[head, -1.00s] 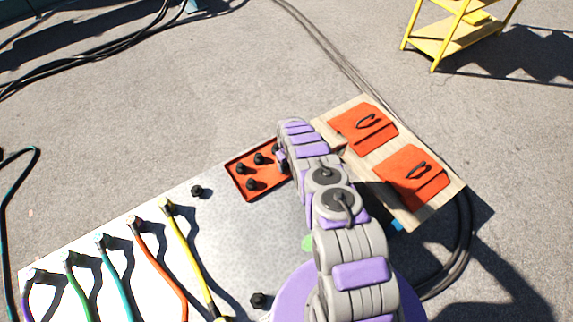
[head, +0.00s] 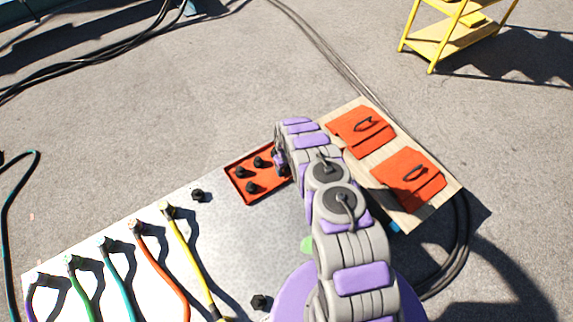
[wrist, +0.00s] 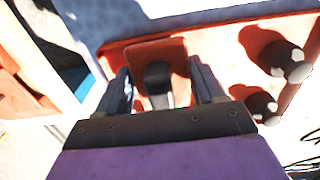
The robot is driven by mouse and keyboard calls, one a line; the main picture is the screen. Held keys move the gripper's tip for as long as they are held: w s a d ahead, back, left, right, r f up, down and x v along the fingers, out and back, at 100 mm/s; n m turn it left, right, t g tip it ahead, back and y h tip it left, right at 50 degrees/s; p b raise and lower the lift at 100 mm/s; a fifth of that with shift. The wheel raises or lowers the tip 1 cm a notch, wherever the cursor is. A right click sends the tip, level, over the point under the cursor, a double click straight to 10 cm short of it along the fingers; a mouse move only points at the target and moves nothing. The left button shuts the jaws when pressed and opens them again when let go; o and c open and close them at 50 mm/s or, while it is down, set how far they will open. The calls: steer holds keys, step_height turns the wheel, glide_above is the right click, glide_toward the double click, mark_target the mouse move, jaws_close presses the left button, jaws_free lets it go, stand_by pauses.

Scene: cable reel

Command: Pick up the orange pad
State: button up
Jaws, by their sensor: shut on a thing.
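In the wrist view, my gripper (wrist: 160,82) has its two dark fingers shut on the sides of an orange pad (wrist: 153,50) with a black knob (wrist: 157,75) standing on it. The pad is at the red-orange tray (wrist: 225,45); I cannot tell whether it is lifted clear. Two larger orange pads, an upper one (head: 350,140) and a lower one (head: 395,182) with black handles, lie on a wooden board (head: 405,217) at the right.
Several black knobs (head: 251,188) stand in the tray, close to my right finger in the wrist view. Coloured cables (head: 160,262) lie on the grey table (head: 225,235) at the left. A yellow shelf (head: 450,42) stands far off at the upper right.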

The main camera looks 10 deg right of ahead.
steer(key=shift+s+a+r+p, duration=0.15)
steer(key=shift+s+a+p, duration=0.1)
steer(key=shift+s, duration=0.3)
steer(key=shift+s+a+r+p, duration=0.1)
steer(key=shift+s+a+r, duration=0.1)
steer(key=shift+s, duration=0.35)
steer(key=shift+s+a+r+p, duration=0.1)
steer(key=shift+s+a+p, duration=0.45)
steer(key=shift+s, duration=1.2)
steer(key=shift+s+a+r+p, duration=0.25)
steer(key=shift+s+a, duration=0.5)
steer(key=shift+s, duration=0.95)
steer(key=shift+s+a+p, duration=0.5)
steer(key=shift+s+a, duration=0.15)
steer(key=shift+s, duration=1.1)
